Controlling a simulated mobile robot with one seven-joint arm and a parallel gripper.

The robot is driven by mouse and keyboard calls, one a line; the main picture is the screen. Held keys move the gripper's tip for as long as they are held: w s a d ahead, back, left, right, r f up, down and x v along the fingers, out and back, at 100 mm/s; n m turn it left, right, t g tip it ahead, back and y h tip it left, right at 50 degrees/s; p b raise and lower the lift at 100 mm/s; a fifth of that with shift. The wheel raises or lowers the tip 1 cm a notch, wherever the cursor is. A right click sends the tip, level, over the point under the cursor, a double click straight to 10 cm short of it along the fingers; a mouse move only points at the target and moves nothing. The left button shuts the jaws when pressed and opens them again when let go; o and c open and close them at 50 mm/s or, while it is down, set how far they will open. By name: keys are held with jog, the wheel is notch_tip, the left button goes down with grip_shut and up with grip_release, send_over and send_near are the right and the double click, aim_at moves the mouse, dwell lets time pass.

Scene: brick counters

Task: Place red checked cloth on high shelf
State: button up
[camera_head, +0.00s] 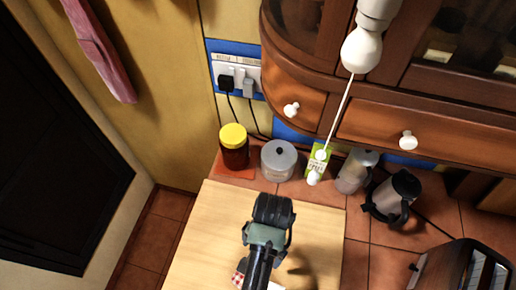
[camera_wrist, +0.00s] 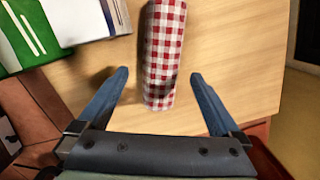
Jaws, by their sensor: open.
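The red checked cloth (camera_wrist: 164,50) is a rolled or folded red-and-white bundle lying on the light wooden board. In the wrist view it runs from the top edge down between the fingers of my gripper (camera_wrist: 155,100). The fingers are open, one on each side of its near end, with gaps on both sides. In the head view my gripper (camera_head: 270,212) is over the board, and only a small piece of the cloth (camera_head: 238,279) shows beside my arm; the rest is hidden. The wooden cabinet (camera_head: 300,75) hangs above the counter; I cannot tell which part is the high shelf.
A yellow-lidded jar (camera_head: 233,148), a glass pot (camera_head: 278,160), a green carton (camera_head: 317,160) and a dark jug (camera_head: 396,195) line the back. A toaster (camera_head: 465,268) stands right. A green-and-white item (camera_wrist: 60,30) lies left of the cloth. The board (camera_head: 205,225) is otherwise mostly clear.

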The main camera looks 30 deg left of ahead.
jog(key=shift+s+a+f+p, duration=0.1)
jog(key=shift+s+f+p, duration=0.1)
jog(key=shift+f, duration=0.75)
jog(key=shift+s+a+f+p, duration=0.15)
jog(key=shift+s+f, duration=0.1)
jog(key=shift+f, duration=0.75)
jog(key=shift+s+d+f+p, duration=0.1)
jog(key=shift+s+f+p, duration=0.1)
jog(key=shift+f, duration=0.75)
jog(key=shift+c, duration=0.2)
jog(key=shift+r, duration=0.1)
jog(key=c, duration=1.5)
